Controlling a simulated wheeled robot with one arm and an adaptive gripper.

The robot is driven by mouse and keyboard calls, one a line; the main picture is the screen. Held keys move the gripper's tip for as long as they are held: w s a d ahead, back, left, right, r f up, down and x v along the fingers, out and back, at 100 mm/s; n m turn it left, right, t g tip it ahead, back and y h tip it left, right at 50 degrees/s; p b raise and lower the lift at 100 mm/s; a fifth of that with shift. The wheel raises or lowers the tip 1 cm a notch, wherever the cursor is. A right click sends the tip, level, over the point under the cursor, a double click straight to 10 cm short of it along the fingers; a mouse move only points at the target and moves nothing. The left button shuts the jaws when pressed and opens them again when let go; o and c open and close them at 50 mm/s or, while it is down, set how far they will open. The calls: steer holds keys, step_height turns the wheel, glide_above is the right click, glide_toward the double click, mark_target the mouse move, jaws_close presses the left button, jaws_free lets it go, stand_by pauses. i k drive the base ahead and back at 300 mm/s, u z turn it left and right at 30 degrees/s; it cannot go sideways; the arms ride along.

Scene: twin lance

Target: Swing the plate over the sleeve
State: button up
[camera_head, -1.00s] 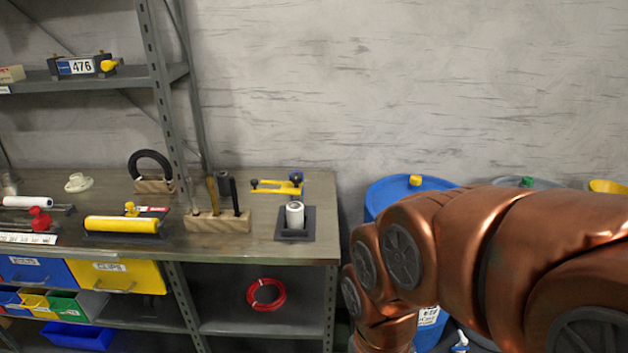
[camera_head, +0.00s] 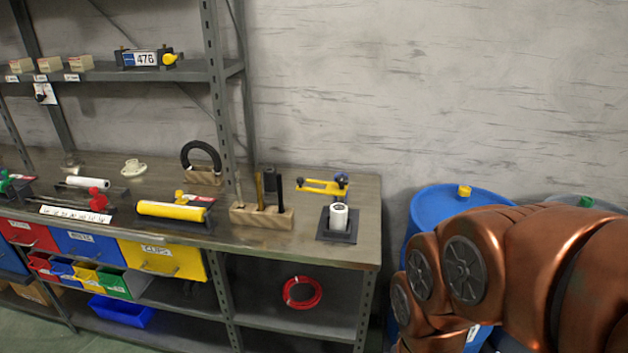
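The white sleeve (camera_head: 338,217) stands upright on a dark square base near the right end of the workbench top. A yellow plate (camera_head: 318,186) lies roughly level just behind it, with a dark knob at its left end and a blue part at its right end. The plate is apart from the sleeve in the picture and not over it. My copper arm fills the lower right, to the right of the bench. My gripper is outside the view.
A wooden block (camera_head: 262,216) with upright tools stands left of the sleeve. A yellow roller (camera_head: 172,211) lies farther left. A shelf post (camera_head: 216,100) rises behind the bench. A blue barrel (camera_head: 432,207) stands right of the bench (camera_head: 372,225), near my arm.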

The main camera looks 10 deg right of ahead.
mark_target(332, 188)
steer(key=u, duration=0.65)
steer(key=i, duration=0.85)
steer(key=u, duration=0.55)
